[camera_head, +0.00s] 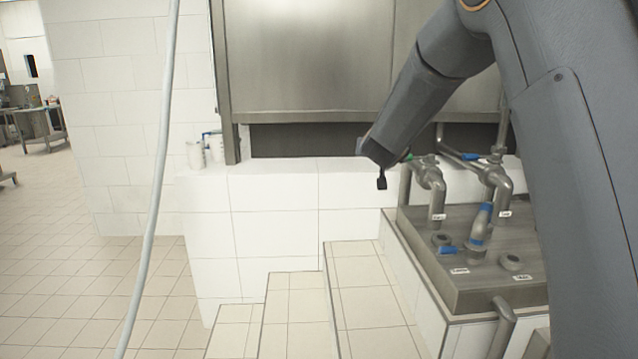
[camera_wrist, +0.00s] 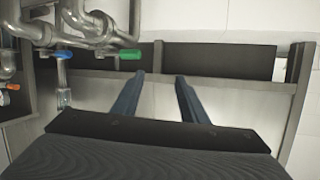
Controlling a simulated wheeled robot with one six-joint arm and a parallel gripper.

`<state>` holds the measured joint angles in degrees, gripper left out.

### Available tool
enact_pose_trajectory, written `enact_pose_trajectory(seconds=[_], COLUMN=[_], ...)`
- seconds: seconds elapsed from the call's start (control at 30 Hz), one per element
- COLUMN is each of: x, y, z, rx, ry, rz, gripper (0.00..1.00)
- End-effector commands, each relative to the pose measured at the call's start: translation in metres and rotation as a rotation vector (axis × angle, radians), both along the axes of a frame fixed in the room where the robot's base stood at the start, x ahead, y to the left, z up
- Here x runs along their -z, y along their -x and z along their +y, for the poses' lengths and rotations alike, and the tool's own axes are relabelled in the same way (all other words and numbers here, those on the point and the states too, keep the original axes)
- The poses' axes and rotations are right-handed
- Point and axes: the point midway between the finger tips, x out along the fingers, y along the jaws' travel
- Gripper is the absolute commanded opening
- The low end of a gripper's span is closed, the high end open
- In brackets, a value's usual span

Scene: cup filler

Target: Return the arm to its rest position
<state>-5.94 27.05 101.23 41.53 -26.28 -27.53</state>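My arm (camera_head: 440,55) is raised and bent, coming from the right side of the head view. My gripper (camera_head: 381,181) is mostly hidden behind the arm's end there, with only a small dark part showing. It is in the air in front of the white tiled ledge, left of the pipes. In the wrist view my gripper (camera_wrist: 160,78) shows two fingers standing apart with nothing between them, so it is open and empty.
A steel filler block (camera_head: 480,290) with pipes and blue-handled valves stands right of the gripper. A steel cabinet (camera_head: 305,60) is behind. Tiled steps (camera_head: 370,290) lie below. A grey hose (camera_head: 160,160) hangs at left. Open floor (camera_head: 45,260) lies further left.

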Motion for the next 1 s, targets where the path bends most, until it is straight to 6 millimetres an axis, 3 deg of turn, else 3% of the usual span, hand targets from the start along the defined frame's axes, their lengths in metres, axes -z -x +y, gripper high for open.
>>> enact_pose_trajectory(seconds=[0.03,0.1,0.3,0.5,0.7,0.8,0.87,1.0], x=[0.020,0.049,0.119,0.171,0.201,0.207,0.209,0.210], y=[0.029,0.067,0.187,0.316,0.434,0.475,0.491,0.495], z=[0.006,0.015,0.026,0.020,0.004,-0.003,-0.005,-0.006], rx=[-0.059,-0.126,-0.242,-0.288,-0.282,-0.271,-0.266,-0.264], ry=[-0.016,-0.038,-0.080,-0.100,-0.096,-0.089,-0.085,-0.083], rz=[0.088,0.207,0.532,0.839,1.106,1.196,1.232,1.241], gripper=[0.39,0.39,0.39,0.39,0.39,0.39,0.39,0.39])
